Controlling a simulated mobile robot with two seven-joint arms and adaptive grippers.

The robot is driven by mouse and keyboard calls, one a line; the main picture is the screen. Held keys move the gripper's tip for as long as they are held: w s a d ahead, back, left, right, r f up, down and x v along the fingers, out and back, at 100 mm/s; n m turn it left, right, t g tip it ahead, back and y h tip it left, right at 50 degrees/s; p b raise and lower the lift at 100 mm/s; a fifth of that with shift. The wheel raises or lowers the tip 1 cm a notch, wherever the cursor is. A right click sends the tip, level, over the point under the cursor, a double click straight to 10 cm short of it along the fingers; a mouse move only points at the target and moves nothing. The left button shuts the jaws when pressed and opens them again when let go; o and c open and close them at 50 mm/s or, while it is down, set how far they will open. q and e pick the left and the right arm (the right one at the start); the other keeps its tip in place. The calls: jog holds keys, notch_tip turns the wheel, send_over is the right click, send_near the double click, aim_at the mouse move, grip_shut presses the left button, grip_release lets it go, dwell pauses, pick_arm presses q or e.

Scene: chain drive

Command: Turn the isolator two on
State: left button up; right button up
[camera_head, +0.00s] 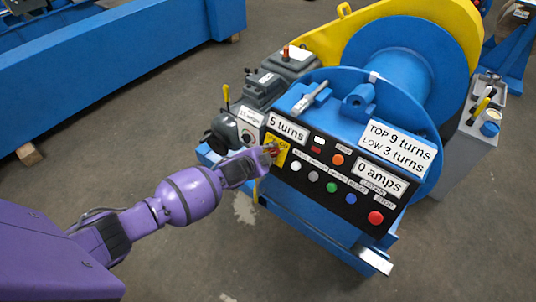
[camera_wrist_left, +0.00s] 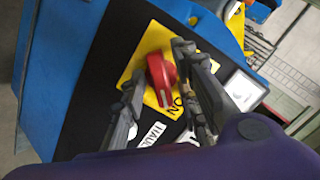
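The isolator is a red rotary knob (camera_wrist_left: 161,79) on a yellow plate (camera_wrist_left: 150,55) at the left end of the black control panel (camera_head: 318,172). In the head view the yellow plate (camera_head: 276,150) is partly hidden by my left gripper (camera_head: 262,158). In the left wrist view the two fingers of my left gripper (camera_wrist_left: 158,84) are apart, one on each side of the knob. I cannot tell whether they touch it. The letters "ON" show on the plate beside the knob. My right gripper is not in view.
The panel carries several buttons, including a red one (camera_head: 375,217), and labels reading "5 turns" and "0 amps". A blue drum (camera_head: 405,65) with a yellow guard (camera_head: 455,20) stands behind. Grey motor housings (camera_head: 262,88) lie close beyond my gripper. Open floor (camera_head: 150,115) lies left.

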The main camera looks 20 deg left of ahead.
pick_arm(q)
jog(key=v, duration=1.2)
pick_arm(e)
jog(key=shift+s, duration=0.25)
pick_arm(q)
jog(key=s+f+n+g+p, duration=0.1)
jog(key=s+f+n, duration=0.2)
jog(key=s, duration=0.9)
jog(key=s+d+f+n+y+p, duration=0.1)
jog(key=s+n, duration=0.4)
jog(key=s, duration=0.7)
jog(key=s+d+f+n+g+y+p, duration=0.1)
jog(key=s+f+n+p, duration=0.2)
jog(key=s, duration=0.9)
jog(key=shift+s+f+n+g, duration=0.15)
jog(key=shift+f+n+g, duration=0.15)
jog(key=shift+f+n, duration=0.35)
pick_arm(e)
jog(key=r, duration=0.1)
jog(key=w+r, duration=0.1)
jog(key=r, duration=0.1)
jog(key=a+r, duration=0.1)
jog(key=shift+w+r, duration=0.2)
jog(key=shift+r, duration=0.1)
